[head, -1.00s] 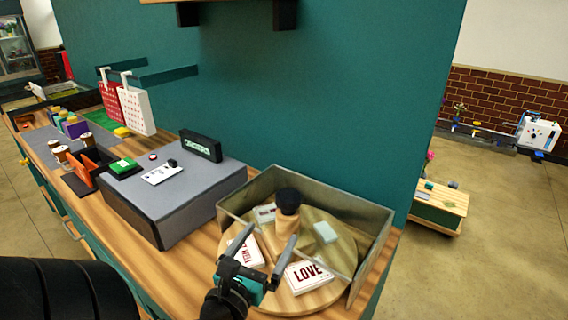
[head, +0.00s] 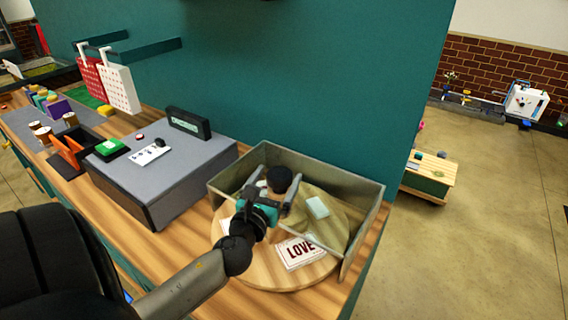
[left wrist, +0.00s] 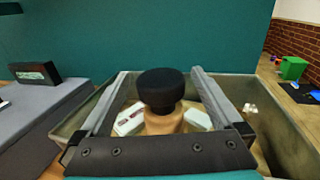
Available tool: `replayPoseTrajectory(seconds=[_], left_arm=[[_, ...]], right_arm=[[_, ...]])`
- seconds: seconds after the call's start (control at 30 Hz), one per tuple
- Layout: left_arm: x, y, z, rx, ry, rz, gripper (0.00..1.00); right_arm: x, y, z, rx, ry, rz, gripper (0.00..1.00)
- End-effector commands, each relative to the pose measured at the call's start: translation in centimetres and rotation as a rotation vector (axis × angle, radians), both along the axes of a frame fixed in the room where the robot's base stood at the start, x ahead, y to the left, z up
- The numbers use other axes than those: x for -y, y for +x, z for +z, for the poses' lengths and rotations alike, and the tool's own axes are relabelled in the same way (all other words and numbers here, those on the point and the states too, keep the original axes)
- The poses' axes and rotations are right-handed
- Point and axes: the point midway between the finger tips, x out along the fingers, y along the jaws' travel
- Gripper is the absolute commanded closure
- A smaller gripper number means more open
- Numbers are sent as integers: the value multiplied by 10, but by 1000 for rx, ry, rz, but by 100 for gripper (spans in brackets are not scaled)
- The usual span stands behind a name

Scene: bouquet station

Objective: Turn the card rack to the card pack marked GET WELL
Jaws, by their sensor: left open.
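The card rack (head: 262,276) is a round wooden turntable with a black-topped wooden knob (head: 278,179) at its middle. A card pack marked LOVE (head: 301,252) lies at its front right. A pale pack (head: 317,207) lies at the right, its marking not readable; other packs are partly hidden behind my gripper. I cannot make out a GET WELL marking. My left gripper (head: 273,192) is open, its fingers reaching to either side of the knob. In the left wrist view the black knob top (left wrist: 161,88) stands between the two spread fingers, apart from both. My right gripper is out of view.
Grey walls (head: 362,192) enclose the back and sides of the rack. A grey raised box (head: 165,184) with a white card and a dark sign stands to the left. A teal wall (head: 300,90) rises behind the counter.

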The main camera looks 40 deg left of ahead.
Motion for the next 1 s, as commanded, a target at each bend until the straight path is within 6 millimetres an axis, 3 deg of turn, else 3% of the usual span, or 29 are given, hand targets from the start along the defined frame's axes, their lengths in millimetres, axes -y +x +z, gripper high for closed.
replayPoseTrajectory(seconds=[0.3,0.77,1.0], left_arm=[[-14,38,0,1,1,0,0],[-17,47,0,0,0,-1,0],[-17,47,0,0,0,-1,24]], right_arm=[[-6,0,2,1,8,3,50],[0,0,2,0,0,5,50],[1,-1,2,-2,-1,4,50]])
